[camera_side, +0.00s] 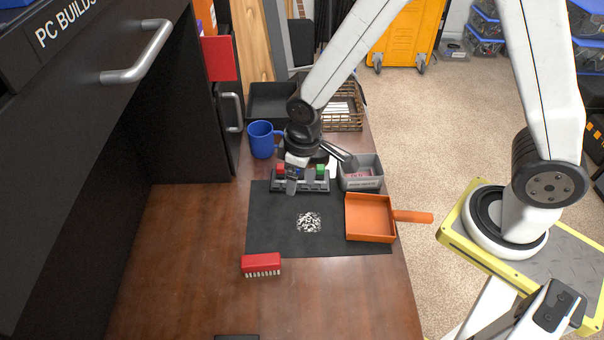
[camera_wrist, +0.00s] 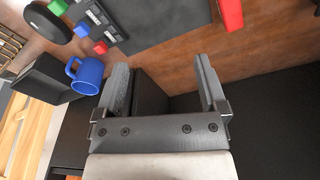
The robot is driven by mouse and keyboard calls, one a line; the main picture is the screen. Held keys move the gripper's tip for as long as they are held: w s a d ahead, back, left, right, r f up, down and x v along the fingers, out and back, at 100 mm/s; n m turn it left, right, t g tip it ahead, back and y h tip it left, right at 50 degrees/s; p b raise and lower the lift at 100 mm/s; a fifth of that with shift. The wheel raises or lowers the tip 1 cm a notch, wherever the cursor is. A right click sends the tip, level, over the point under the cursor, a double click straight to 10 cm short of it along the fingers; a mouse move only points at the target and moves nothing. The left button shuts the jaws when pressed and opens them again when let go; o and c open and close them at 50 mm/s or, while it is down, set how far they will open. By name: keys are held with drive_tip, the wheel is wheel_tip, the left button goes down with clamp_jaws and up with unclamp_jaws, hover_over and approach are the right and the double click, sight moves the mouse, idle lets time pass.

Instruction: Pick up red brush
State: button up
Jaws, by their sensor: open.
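The red brush (camera_side: 261,264) lies on the wooden table at the front left edge of the black mat, with its pale bristles towards the front. In the wrist view a red block-like end, likely the brush (camera_wrist: 231,14), shows at the top edge, partly cut off. My gripper (camera_side: 292,186) is above the back part of the mat, near the rack of coloured pieces, well behind the brush and apart from it. In the wrist view my gripper (camera_wrist: 163,80) has its fingers spread, with nothing between them.
An orange dustpan (camera_side: 370,218) lies on the mat's right side. A heap of black-and-white bits (camera_side: 308,222) is mid-mat. A blue mug (camera_side: 262,140), grey bin (camera_side: 361,181) and trays stand behind. A black cabinet borders the left. The front table is mostly clear.

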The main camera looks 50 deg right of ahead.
drive_tip(key=a+f+n, duration=0.2)
drive_tip(key=a+f, duration=0.3)
drive_tip(key=a, duration=0.1)
drive_tip(key=n+g, duration=0.1)
drive_tip(key=n, duration=0.2)
hover_over(260, 259)
wheel_tip(260, 259, down, 7)
drive_tip(key=shift+w, duration=0.15)
drive_tip(key=shift+f, duration=0.15)
drive_tip(key=shift+f, duration=1.15)
drive_tip(key=shift+s+f, duration=0.2)
drive_tip(key=shift+f, duration=2.4)
